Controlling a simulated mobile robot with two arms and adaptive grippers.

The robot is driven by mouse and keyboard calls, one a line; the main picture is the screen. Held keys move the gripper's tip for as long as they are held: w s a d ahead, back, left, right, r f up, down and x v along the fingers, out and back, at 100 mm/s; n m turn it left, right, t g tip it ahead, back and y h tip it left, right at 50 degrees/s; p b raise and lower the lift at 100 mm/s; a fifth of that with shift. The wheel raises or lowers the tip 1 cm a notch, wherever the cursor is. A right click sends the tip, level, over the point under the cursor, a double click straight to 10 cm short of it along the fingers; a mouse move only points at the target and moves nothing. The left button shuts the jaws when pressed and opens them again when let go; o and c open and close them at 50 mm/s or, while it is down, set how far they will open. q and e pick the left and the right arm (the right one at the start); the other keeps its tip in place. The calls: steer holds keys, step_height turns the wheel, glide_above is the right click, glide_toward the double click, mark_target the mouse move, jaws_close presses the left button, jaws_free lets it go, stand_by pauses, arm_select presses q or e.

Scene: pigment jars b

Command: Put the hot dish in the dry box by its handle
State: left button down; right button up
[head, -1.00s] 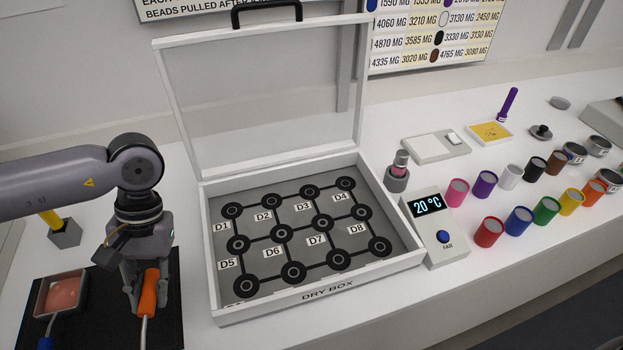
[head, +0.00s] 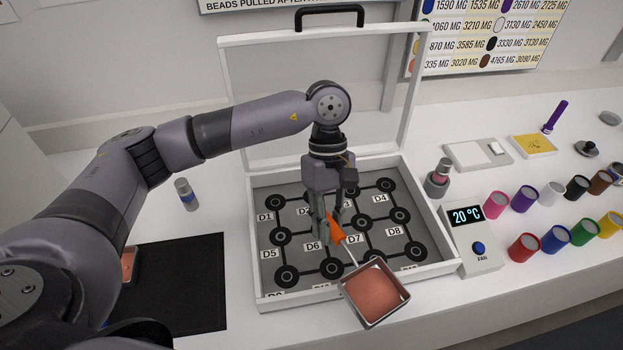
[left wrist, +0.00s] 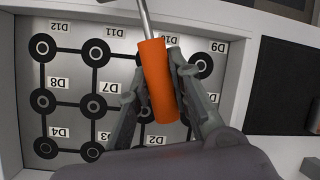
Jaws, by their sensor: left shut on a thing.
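My left gripper (head: 327,212) is shut on the orange handle (head: 336,230) of a square metal dish (head: 373,292) with reddish-pink contents. The dish hangs at the front of the dry box (head: 265,262), overlapping its front wall in the head view. The orange handle (left wrist: 157,80) lies between both fingers in the left wrist view (left wrist: 158,100), where the dish itself is out of frame. The box lid stands open. The box floor has black rings joined by bars, with labels such as D7 and D8; no dish sits on the rings I can see. My right gripper is not in view.
A black mat (head: 195,280) lies at the left, with another reddish dish (head: 128,262) partly hidden by my arm. A fan unit reading 20 °C (head: 470,240) stands right of the box. Several coloured jars (head: 524,248) stand farther right.

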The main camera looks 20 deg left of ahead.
arm_select(q)
steer(key=w+a+r+n+t+h+p, duration=0.1)
steer(key=w+a+n+t, duration=0.4)
steer(key=n, duration=0.9)
steer(key=a+h+p, duration=0.1)
steer(key=p, duration=0.1)
steer(key=shift+r+h+p, duration=0.3)
steer(key=shift+r, duration=0.05)
